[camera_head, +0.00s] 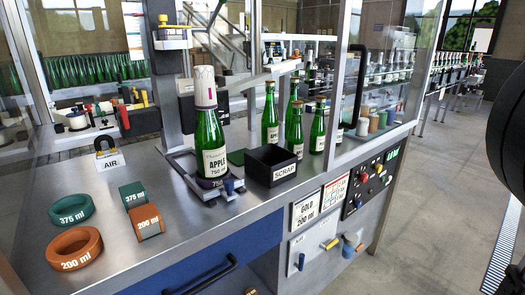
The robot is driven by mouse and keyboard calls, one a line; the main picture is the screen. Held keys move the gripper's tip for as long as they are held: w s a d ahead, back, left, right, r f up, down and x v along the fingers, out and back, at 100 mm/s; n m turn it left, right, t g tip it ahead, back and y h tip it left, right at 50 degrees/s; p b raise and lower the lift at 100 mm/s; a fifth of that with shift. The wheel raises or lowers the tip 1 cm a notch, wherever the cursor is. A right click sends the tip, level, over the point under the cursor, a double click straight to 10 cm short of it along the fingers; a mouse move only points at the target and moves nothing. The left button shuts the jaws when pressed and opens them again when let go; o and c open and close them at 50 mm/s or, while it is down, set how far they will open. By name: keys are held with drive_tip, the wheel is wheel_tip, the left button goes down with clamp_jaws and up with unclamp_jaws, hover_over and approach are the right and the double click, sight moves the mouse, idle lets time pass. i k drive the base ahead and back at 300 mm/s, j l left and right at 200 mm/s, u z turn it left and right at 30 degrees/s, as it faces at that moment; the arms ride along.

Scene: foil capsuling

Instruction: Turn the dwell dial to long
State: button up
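A dark control panel (351,204) is on the machine's front, at the right end. It carries several small knobs and buttons, among them a red one (378,168), and a green marking near its upper right. The dwell dial is probably one of these knobs, but the labels are too small to read. I cannot tell which knob it is or where it points. My gripper is not in view. A dark rounded shape at the right edge may be part of my arm.
A green apple bottle (208,140) stands in a holder on the steel bench (110,262). A black scrap box (258,166), several bottles and labelled rings lie around it. Signs (306,208) and hooks are left of and below the panel. The floor (430,225) right of the machine is clear.

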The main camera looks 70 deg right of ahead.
sight(358, 203)
drive_tip(key=z, duration=2.5)
